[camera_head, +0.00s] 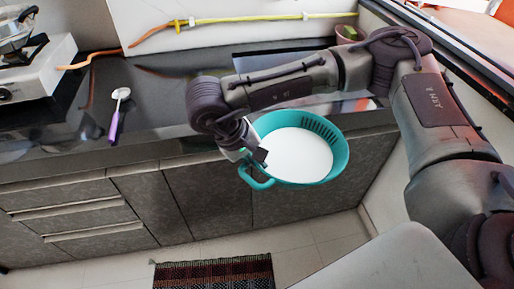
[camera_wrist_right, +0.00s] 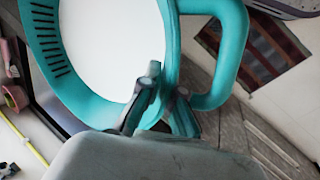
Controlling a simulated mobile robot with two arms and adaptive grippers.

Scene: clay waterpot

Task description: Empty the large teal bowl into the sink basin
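The large teal bowl (camera_head: 340,153) has slots along one side and a loop handle. A smooth white surface (camera_head: 300,152) fills its inside. My right gripper (camera_head: 258,155) is at the rim beside the handle. In the right wrist view, the fingers (camera_wrist_right: 162,100) close on the rim of the bowl (camera_wrist_right: 90,108), next to the handle (camera_wrist_right: 238,50). The bowl appears held in front of the counter, overlapping its front edge and the cabinet fronts. A dark rectangular area (camera_head: 275,58) behind my right arm may be the sink basin; the arm hides most of it. My left gripper is not in view.
A white stove (camera_head: 35,75) stands at the left. A purple-handled spoon (camera_head: 116,115) lies on the dark counter (camera_head: 165,100). A yellow rod (camera_head: 260,18) runs along the back. A pink pot (camera_head: 346,34) is at the back right. A patterned rug (camera_head: 215,273) lies on the floor.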

